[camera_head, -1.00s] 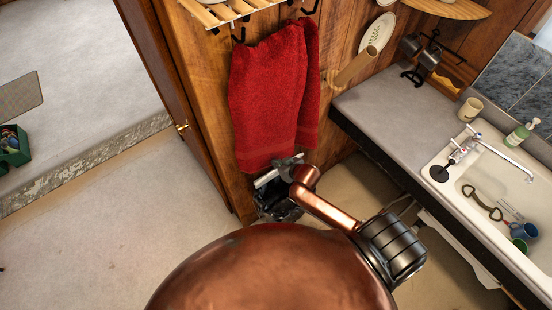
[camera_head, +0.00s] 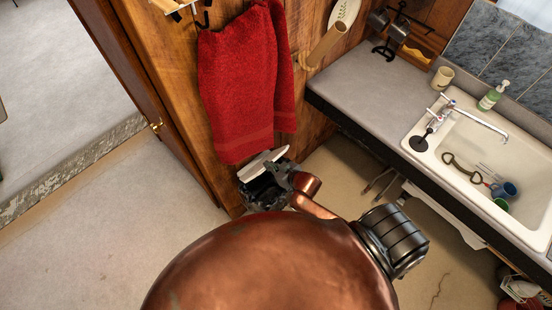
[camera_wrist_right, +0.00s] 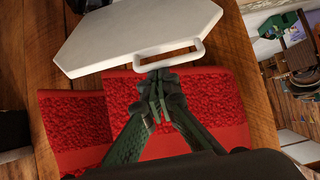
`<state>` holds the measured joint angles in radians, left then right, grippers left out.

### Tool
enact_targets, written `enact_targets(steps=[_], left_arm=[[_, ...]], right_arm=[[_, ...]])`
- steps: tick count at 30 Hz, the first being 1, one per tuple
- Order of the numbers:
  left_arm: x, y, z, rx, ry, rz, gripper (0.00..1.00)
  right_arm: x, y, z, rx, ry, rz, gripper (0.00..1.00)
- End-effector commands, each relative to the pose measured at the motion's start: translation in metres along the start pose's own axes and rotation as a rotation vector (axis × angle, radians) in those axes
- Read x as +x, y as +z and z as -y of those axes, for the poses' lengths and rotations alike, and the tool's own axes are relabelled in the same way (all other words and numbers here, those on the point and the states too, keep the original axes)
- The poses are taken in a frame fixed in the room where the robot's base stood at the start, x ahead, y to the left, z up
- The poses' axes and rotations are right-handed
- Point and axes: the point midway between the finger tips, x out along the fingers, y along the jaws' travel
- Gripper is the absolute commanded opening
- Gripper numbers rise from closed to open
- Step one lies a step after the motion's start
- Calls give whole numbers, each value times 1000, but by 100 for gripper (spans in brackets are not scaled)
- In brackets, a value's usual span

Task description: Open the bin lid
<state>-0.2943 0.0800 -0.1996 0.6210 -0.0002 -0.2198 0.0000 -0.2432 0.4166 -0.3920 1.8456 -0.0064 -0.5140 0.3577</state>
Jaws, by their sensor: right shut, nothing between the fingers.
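The white lid (camera_wrist_right: 140,35) fills the upper middle of the right wrist view, a flat plate with a loop handle (camera_wrist_right: 170,55) on its near edge. My right gripper (camera_wrist_right: 158,88) is shut and empty, its fingertips right at the loop; I cannot tell whether they touch it. In the head view the lid (camera_head: 263,163) shows as a small tilted white plate just below the red towel, with my right gripper (camera_head: 264,186) against its underside or near side. The bin's body is hidden behind my arm and gripper. My left gripper is not in view.
The red towel (camera_head: 240,85) hangs on the wooden wall close behind the lid. A grey counter (camera_head: 365,85) with a white sink (camera_head: 480,155) stands on the right. A door with a brass knob (camera_head: 156,126) is on the left. The floor (camera_head: 110,220) at left is clear.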

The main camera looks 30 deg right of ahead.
Motion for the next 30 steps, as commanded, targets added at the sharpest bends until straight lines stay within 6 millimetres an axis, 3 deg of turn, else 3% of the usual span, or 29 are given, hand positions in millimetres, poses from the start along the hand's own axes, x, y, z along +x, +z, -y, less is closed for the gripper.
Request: enact_targets(steps=[6,16,25,30], left_arm=[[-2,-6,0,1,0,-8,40],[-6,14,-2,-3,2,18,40],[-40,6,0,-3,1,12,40],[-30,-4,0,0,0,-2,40]], right_arm=[[3,2,9,-12,-17,0,0],[2,-1,8,-9,-15,1,0],[-2,-36,8,-6,-10,-1,0],[-37,-24,8,-8,-12,3,0]])
